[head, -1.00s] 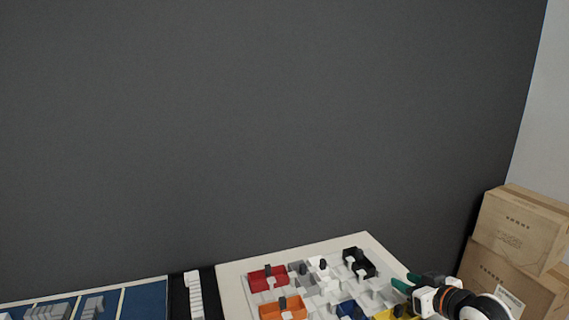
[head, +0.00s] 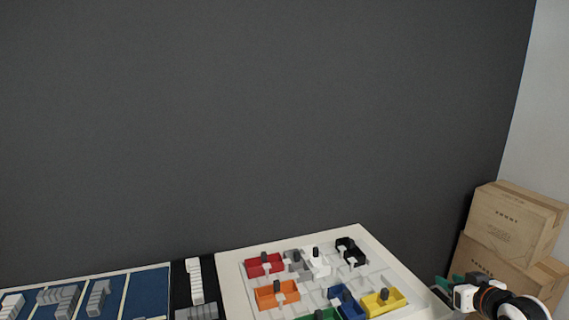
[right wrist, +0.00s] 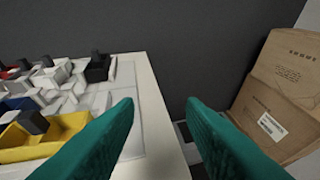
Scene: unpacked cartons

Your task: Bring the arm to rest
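My right gripper (head: 447,283) is at the right edge of the white board in the head view, above and beside its corner. In the right wrist view its two green fingers (right wrist: 160,108) stand well apart with nothing between them. The white board (head: 232,290) carries coloured pieces with dark knobs: red (head: 258,267), orange (head: 270,298), yellow (head: 378,306), blue (head: 345,303), black (head: 354,255) and white (head: 318,267). A green piece (head: 318,316) is partly cut off at the lower edge. My left gripper is not in view.
Stacked cardboard cartons (head: 508,215) stand at the right, close behind my right arm; they also show in the right wrist view (right wrist: 270,110). A blue partitioned tray (head: 148,290) with grey and white blocks lies at the left. A dark wall stands behind.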

